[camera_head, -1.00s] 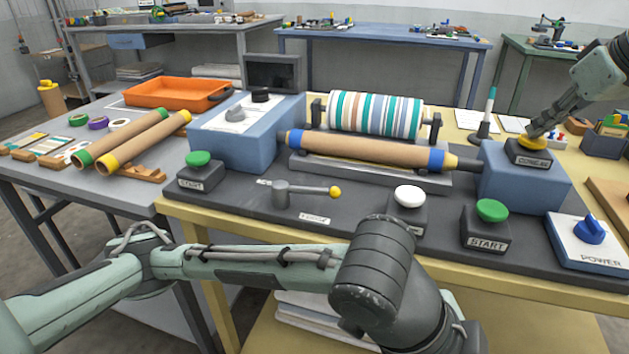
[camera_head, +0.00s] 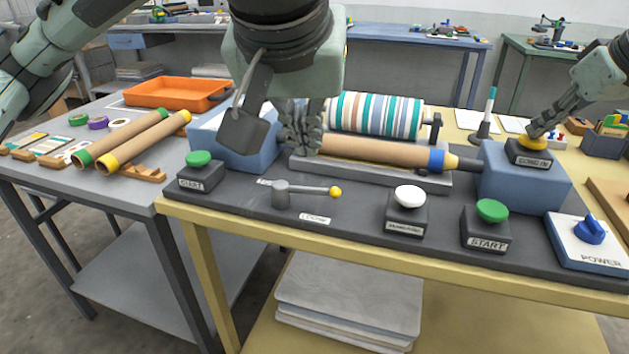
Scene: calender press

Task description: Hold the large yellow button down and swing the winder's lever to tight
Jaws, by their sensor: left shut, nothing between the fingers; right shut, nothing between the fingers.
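The large yellow button (camera_head: 533,143) sits on a dark box on the blue block at the right. My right gripper (camera_head: 535,133) is shut, with its fingertips at the button's top. The winder's lever (camera_head: 310,190) is a grey arm with a yellow knob (camera_head: 335,192) pointing right from its pivot (camera_head: 281,193). A label lies in front of it; another label behind it is partly hidden. My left gripper (camera_head: 303,148) is shut and empty, above and behind the lever, in front of the roller's left end. It is apart from the lever in the picture.
A cardboard tube (camera_head: 385,151) and striped roll (camera_head: 376,114) lie behind the lever. Green buttons (camera_head: 198,158) (camera_head: 491,210) and a white button (camera_head: 409,197) stand around it. A power switch (camera_head: 589,229) is at the right front.

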